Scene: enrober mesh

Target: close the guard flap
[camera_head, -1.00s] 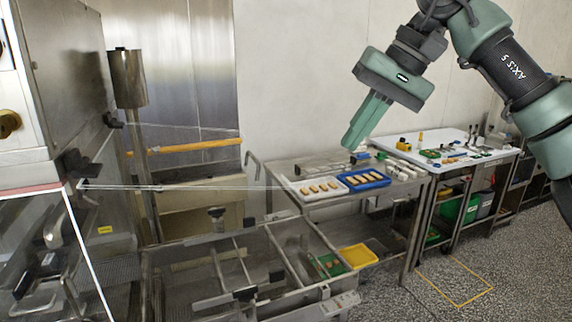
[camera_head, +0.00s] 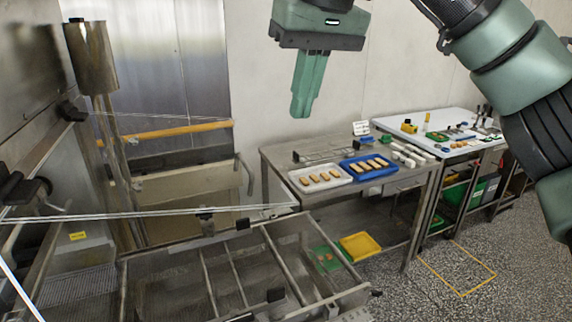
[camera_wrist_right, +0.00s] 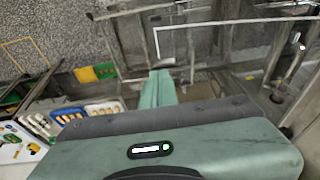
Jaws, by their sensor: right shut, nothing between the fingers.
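The guard flap seems to be a clear panel with thin pale edges (camera_head: 150,214). It stands out open, roughly level, from the machine at the left, above the mesh frame. Its clear face is hard to see. What looks like its pale edge also shows in the right wrist view (camera_wrist_right: 230,24). My right gripper (camera_head: 301,112) is shut and empty, pointing down in the air at upper centre. It appears to the right of the flap and apart from it. In the right wrist view its green fingers (camera_wrist_right: 158,88) are together. My left gripper is out of view.
A steel table (camera_head: 280,160) holds a white tray (camera_head: 300,181) and a blue tray (camera_head: 349,177) with bars. A metal frame with bars (camera_head: 290,255) lies below the flap. A yellow tray (camera_head: 360,245) sits on the lower shelf. Speckled floor is free at right.

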